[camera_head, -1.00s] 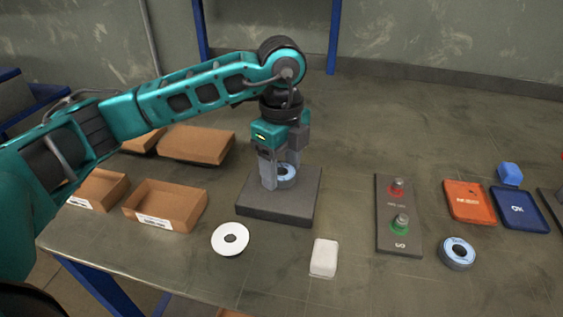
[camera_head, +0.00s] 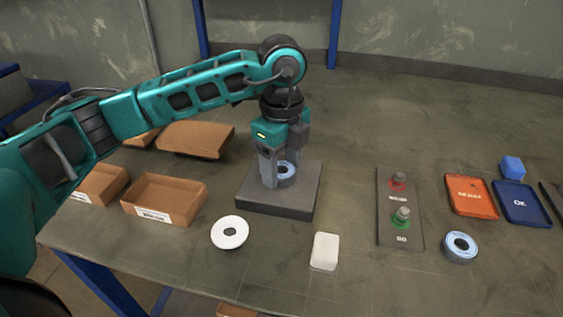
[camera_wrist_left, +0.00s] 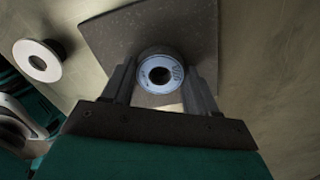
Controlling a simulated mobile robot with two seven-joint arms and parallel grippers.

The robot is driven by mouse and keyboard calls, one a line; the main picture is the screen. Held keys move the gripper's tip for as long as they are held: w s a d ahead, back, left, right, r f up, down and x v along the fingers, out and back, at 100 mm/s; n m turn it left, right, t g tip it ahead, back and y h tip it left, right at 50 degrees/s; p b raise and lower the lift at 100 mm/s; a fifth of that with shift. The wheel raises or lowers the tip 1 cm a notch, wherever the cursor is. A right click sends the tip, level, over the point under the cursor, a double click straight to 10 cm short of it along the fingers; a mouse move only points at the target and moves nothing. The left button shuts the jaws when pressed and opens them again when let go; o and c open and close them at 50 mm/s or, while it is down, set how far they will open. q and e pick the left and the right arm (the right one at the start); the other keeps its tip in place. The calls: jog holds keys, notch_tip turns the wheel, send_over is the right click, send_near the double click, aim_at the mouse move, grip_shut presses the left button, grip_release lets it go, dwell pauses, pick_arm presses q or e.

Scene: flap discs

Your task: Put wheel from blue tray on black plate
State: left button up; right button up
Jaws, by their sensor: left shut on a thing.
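A blue-rimmed grey wheel (camera_head: 285,170) with a dark centre hole is at the black plate (camera_head: 279,205). My left gripper (camera_head: 279,178) points straight down over the plate and is shut on this wheel. The left wrist view shows the wheel (camera_wrist_left: 160,73) between the two fingers, with the plate (camera_wrist_left: 130,35) behind it. I cannot tell whether the wheel touches the plate. The blue tray (camera_head: 520,203), marked OK, lies at the far right and holds no wheel. My right gripper is not in view.
A similar blue wheel (camera_head: 459,246) lies at the front right. A white disc (camera_head: 229,232) and a white block (camera_head: 325,251) lie in front of the plate. A button panel (camera_head: 400,208) and an orange tray (camera_head: 471,197) stand right. Cardboard boxes (camera_head: 165,200) stand left.

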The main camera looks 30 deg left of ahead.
pick_arm(q)
jog(key=o, duration=1.2)
notch_tip(320, 180, up, 7)
jog(key=p, duration=0.5)
jog(key=shift+d, duration=0.1)
